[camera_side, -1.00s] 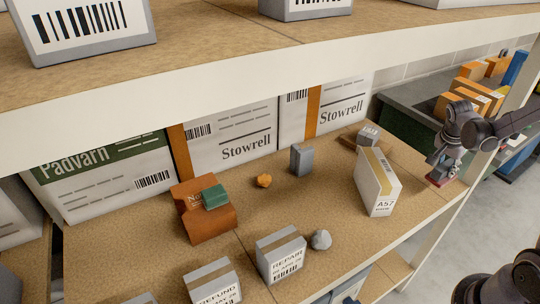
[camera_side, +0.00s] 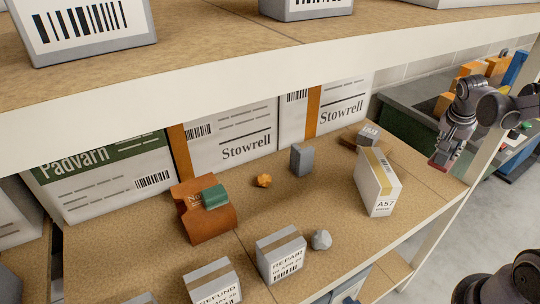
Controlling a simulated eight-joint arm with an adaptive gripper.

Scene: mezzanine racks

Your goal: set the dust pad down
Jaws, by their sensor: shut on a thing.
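My gripper (camera_side: 444,149) is at the right, beside the right end of the middle shelf board (camera_side: 330,212). It is shut on a small dark red, flat thing, which I take to be the dust pad (camera_side: 438,162). Only its lower part shows below the fingers; the rest is hidden by them. The pad is tilted and appears raised above the shelf level.
The white A57 box (camera_side: 377,184) stands nearest my gripper, with a small grey box (camera_side: 368,134) behind it. A grey block (camera_side: 302,160), an orange lump (camera_side: 264,180), a grey stone-like lump (camera_side: 321,240) and a brown box (camera_side: 207,222) occupy the board. The upper shelf (camera_side: 270,72) overhangs.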

